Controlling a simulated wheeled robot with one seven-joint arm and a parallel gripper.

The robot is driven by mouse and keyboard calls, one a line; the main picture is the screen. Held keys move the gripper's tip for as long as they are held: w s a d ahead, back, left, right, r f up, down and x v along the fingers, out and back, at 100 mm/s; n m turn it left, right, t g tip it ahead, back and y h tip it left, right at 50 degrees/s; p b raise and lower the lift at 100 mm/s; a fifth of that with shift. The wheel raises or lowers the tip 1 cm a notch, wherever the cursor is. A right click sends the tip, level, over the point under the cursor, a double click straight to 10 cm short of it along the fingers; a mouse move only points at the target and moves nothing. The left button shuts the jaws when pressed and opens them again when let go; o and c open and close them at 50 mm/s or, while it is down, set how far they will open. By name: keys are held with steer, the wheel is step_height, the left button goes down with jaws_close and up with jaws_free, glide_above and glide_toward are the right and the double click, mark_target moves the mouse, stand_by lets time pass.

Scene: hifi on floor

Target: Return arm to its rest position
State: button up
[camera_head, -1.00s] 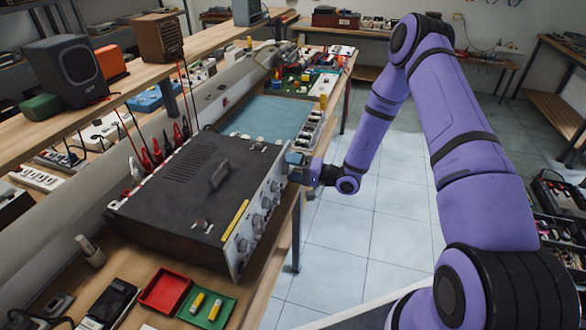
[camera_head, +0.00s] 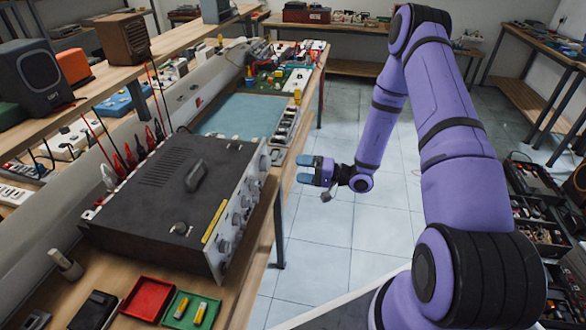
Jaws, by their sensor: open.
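My purple arm reaches forward on the right of the head view and bends down. My gripper (camera_head: 304,169) is open and empty, its blue-grey fingers pointing left. It hangs over the tiled floor, just off the right edge of the workbench. A gap shows between the fingertips and the front panel of the dark hi-fi unit (camera_head: 165,195), which stands on the bench with its knobs facing right.
The wooden workbench (camera_head: 235,305) fills the left side. A red tray (camera_head: 148,298) and a green tray (camera_head: 190,312) with yellow cells lie near its front. Bins (camera_head: 535,220) stand at the far right. The tiled floor (camera_head: 330,240) between is clear.

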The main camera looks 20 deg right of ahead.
steer(key=shift+s+r, duration=0.1)
stand_by(0.5)
steer(key=s+a+r+n+g+h, duration=0.15)
steer(key=s+r+g, duration=0.25)
steer(key=r, duration=0.4)
steer(key=s+a+r+n+g, duration=0.3)
steer(key=r+g, duration=0.1)
steer(key=r, duration=0.4)
steer(key=s+a+r+n+g+h, duration=0.1)
steer(key=s+a+r+n+g, duration=0.2)
steer(key=r, duration=0.4)
steer(key=s+d+r+m+t+h, duration=0.1)
steer(key=s+d+r+t+h, duration=0.2)
steer(key=s+r+h, duration=0.3)
steer(key=s+d+r+m+t+h, duration=0.1)
steer(key=s+d+r+t+h, duration=0.1)
steer(key=s+r+h, duration=0.4)
steer(key=shift+s+d+r+m+t, duration=0.5)
steer(key=shift+s+r, duration=1.9)
steer(key=shift+s, duration=2.25)
